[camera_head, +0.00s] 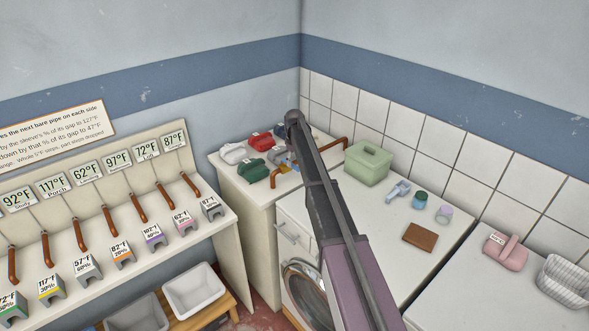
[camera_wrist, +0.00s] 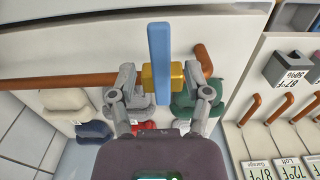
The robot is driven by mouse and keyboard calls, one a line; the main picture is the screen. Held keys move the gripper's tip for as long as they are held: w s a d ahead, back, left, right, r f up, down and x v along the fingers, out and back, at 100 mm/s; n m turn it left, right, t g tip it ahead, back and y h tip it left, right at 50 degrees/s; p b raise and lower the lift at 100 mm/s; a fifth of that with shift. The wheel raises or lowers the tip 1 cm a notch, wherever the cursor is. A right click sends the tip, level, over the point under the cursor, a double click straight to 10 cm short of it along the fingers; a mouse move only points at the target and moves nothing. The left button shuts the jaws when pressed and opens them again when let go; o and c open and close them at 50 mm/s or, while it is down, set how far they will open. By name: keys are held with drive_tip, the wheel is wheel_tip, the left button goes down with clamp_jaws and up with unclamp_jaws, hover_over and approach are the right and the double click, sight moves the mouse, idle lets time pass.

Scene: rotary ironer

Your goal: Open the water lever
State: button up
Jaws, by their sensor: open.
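The water lever is a flat blue handle (camera_wrist: 158,62) on a brass valve body (camera_wrist: 176,75) in the wrist view. The valve sits on a copper pipe (camera_wrist: 60,82) that runs in from the left. The blue handle stands lengthwise in the picture, across the pipe. My gripper (camera_wrist: 164,92) is open, with one finger on each side of the valve and handle. I cannot tell whether either finger touches them.
A green box (camera_head: 368,164) stands right of my arm. A brown wallet-like item (camera_head: 420,237) lies on the counter. Copper pipes with temperature tags (camera_head: 117,157) line the left.

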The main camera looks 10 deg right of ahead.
drive_tip(key=shift+f+b, duration=0.5)
drive_tip(key=shift+f, duration=0.25)
clamp_jaws()
